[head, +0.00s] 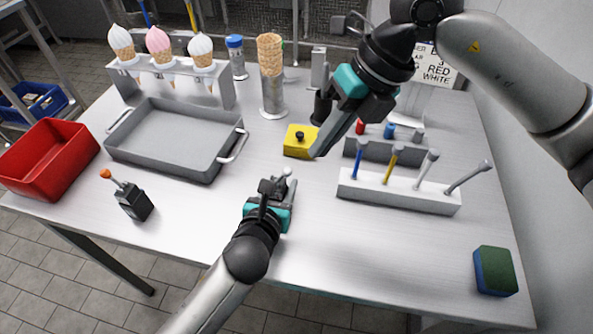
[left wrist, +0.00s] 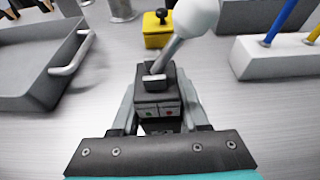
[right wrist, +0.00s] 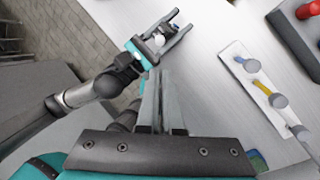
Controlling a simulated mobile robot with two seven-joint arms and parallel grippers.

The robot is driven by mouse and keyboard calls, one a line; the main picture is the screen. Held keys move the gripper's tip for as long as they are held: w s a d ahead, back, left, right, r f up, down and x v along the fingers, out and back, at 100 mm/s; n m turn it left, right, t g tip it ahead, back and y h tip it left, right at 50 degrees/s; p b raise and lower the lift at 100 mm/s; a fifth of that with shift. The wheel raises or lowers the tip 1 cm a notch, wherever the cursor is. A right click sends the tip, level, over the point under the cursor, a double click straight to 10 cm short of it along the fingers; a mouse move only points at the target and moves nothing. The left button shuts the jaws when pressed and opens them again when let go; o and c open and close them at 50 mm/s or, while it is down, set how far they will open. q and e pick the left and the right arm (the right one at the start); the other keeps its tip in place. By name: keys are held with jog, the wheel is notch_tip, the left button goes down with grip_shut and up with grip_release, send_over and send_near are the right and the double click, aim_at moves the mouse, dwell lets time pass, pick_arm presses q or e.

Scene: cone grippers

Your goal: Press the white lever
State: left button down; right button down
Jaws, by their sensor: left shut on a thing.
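The white lever is a pale rod with a white ball knob (left wrist: 197,14) on a small black box (left wrist: 158,100). My left gripper (head: 272,190) is shut around the box, near the table's front middle, and the lever leans up and to the right in the left wrist view. The knob also shows in the head view (head: 287,171) and the right wrist view (right wrist: 159,40). My right gripper (head: 316,153) hangs above the table, right of the yellow box, apart from the white lever. Its fingers (right wrist: 163,75) lie close together with nothing visible between them.
An orange-tipped lever on a black box (head: 134,202) stands at left, near the red bin (head: 48,165) and grey tray (head: 175,145). A yellow box with a black knob (head: 299,141) is behind. A white rack (head: 400,195) with several rods and a sponge (head: 495,270) are right.

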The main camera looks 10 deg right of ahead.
aim_at(282, 176)
jog(key=shift+s+d+n+g+h, duration=0.1)
jog(key=shift+d+n+g+h, duration=0.2)
jog(key=shift+n, duration=0.6)
jog(key=shift+s+d+n+g+h, duration=0.15)
jog(key=shift+n+h, duration=0.3)
jog(key=shift+n, duration=0.45)
jog(key=shift+s+d+n+g+h, duration=0.15)
jog(key=shift+n+g+h, duration=0.15)
jog(key=shift+n, duration=0.6)
jog(key=shift+w+f, duration=0.1)
jog(key=w+x, duration=0.1)
jog(key=x, duration=0.9)
jog(key=shift+w+a+r, duration=0.9)
jog(key=shift+a, duration=0.25)
